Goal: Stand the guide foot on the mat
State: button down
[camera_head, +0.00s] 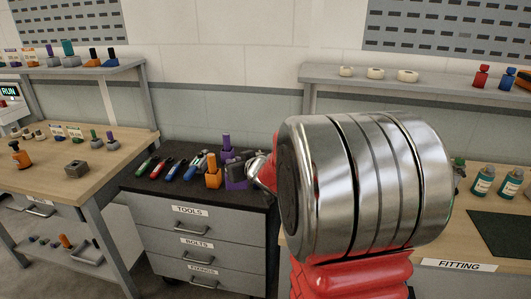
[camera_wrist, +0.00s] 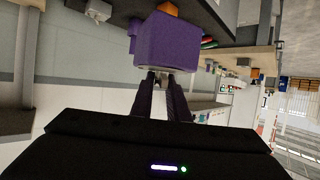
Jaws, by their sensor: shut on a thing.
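In the wrist view the purple block (camera_wrist: 168,42) fills the space at the tips of my fingers (camera_wrist: 164,82). I cannot tell whether its base touches the cabinet top. A dark green mat (camera_head: 500,236) lies on the right bench, cut off by the picture's edge.
An orange block with a post (camera_head: 213,172) stands close left of the purple piece. Several coloured tools (camera_head: 172,167) lie farther left on the cabinet top (camera_head: 150,183). Green bottles (camera_head: 483,180) stand behind the mat. My arm hides the right bench's left part.

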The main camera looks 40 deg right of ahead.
jog(key=a+f+y, duration=0.1)
jog(key=a+f, duration=0.4)
jog(key=a, duration=0.7)
jog(key=a+f+n, duration=0.1)
jog(key=a+f, duration=0.4)
jog(key=a, duration=0.7)
jog(key=shift+f+n+y, duration=0.2)
jog(key=shift+n+y, duration=0.1)
jog(key=shift+y, duration=0.1)
